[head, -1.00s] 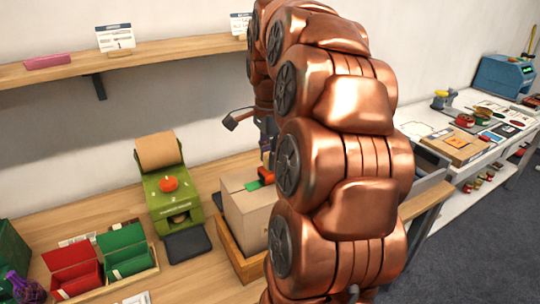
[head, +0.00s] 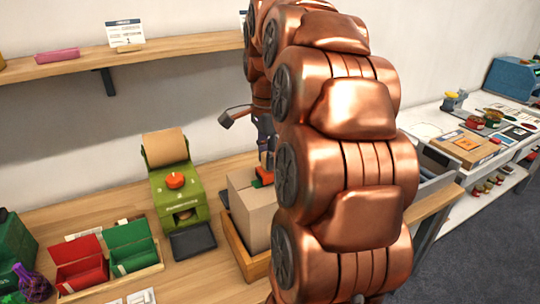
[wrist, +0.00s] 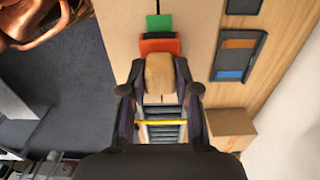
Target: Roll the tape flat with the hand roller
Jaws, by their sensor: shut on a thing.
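The cardboard box (head: 252,208) sits in a wooden tray (head: 238,246) on the bench, partly hidden behind my arm. In the wrist view its tan top (wrist: 122,32) lies below my gripper. A green tape piece (wrist: 159,22) lies on the top along a dark seam. The hand roller has an orange-red head (wrist: 160,46) and a wooden handle (wrist: 160,70). My gripper (wrist: 159,88) is shut on the handle, with a finger on each side. The roller head is beside the tape's near end; contact is unclear. The red part (head: 263,177) shows above the box in the head view.
A green dispenser (head: 175,195) with a brown roll stands left of the box, a dark pad (head: 192,241) before it. Red (head: 78,264) and green (head: 130,248) open boxes stand further left. A dark tray (wrist: 238,55) lies beside the box. A shelf (head: 170,47) runs above.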

